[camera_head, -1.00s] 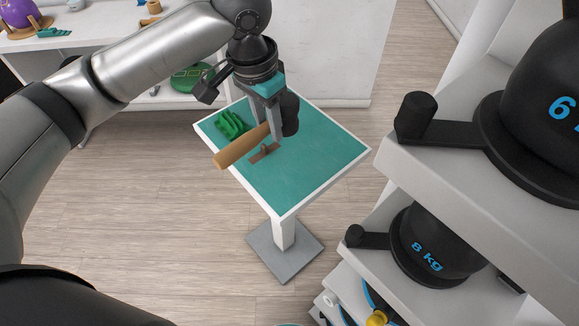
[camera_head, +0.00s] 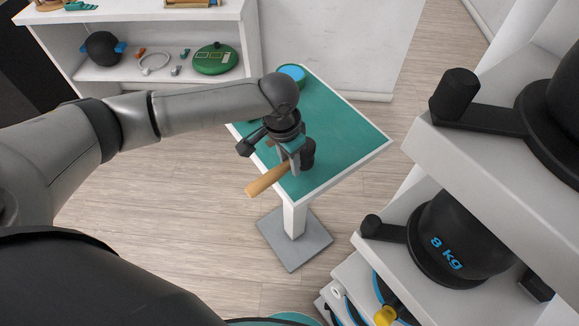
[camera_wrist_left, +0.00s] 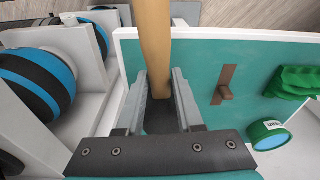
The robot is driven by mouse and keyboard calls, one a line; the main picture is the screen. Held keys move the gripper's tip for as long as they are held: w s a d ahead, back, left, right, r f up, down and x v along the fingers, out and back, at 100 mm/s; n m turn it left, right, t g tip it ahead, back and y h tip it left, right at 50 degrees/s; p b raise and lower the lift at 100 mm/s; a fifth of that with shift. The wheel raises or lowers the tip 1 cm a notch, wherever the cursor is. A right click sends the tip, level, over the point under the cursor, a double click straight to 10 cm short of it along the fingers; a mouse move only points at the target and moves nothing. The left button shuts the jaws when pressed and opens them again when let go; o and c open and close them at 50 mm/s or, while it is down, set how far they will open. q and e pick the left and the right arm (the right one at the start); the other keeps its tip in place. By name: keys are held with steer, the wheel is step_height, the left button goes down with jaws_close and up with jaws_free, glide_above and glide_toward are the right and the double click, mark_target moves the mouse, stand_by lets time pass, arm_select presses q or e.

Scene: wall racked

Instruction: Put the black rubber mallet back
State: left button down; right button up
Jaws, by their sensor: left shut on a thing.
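The black rubber mallet has a tan wooden handle (camera_head: 266,180) and a black head (camera_head: 308,153). My left gripper (camera_head: 291,163) is shut on it, with the head just to the right of the fingers and the handle pointing to the lower left. The mallet is over the front part of the teal-topped table; I cannot tell whether it touches the top. In the left wrist view the handle (camera_wrist_left: 154,45) runs up from between the fingers of the left gripper (camera_wrist_left: 160,85). My right gripper is not in view.
The teal table (camera_head: 345,140) has a white rim. A brown peg piece (camera_wrist_left: 225,85), a green item (camera_wrist_left: 297,80) and a green-blue round container (camera_wrist_left: 268,134) are on it. A rack with 8 kg weights (camera_head: 455,240) stands at right, white shelves (camera_head: 150,85) at back left.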

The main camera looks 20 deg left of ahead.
mark_target(285, 164)
arm_select(q)
steer(key=shift+f, duration=1.2)
steer(key=shift+f, duration=0.15)
steer(key=c, duration=0.5)
jaws_free()
steer(key=shift+c, duration=0.2)
steer(key=r, duration=0.4)
steer(key=r+p, duration=0.1)
steer(key=r, duration=0.3)
steer(key=s+r, duration=0.1)
steer(key=r, duration=0.3)
steer(key=shift+s+a+r, duration=0.1)
steer(key=shift+a, duration=0.2)
